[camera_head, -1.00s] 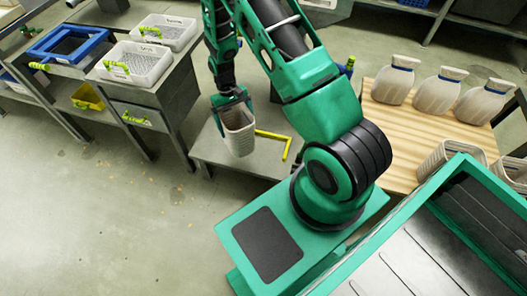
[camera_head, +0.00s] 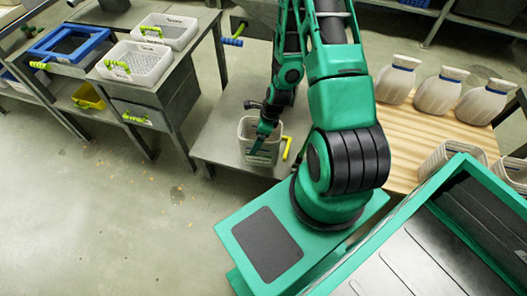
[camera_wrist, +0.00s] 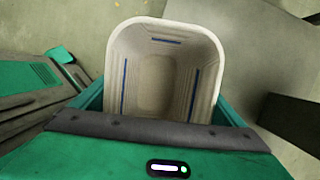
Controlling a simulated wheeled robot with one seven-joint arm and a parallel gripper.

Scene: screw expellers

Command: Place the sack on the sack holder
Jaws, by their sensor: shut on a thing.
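A beige, open-topped sack (camera_head: 246,129) is upright over the low metal table in the head view, just left of a yellow bracket. In the wrist view I look into its empty inside, with blue stripes on the walls (camera_wrist: 155,70). My gripper (camera_head: 264,139) is shut on the sack; its green sides flank the near part of the sack in the wrist view. I cannot tell whether the sack's bottom touches the table. No part is clearly recognisable as the sack holder; the low table (camera_head: 215,140) with the yellow bracket (camera_head: 287,148) lies around the sack.
Three filled sacks (camera_head: 440,90) stand on a wooden pallet (camera_head: 400,140) at right, with more open sacks (camera_head: 447,155) nearby. A bench with white trays (camera_head: 134,62) stands at left. A green machine (camera_head: 440,195) is at lower right.

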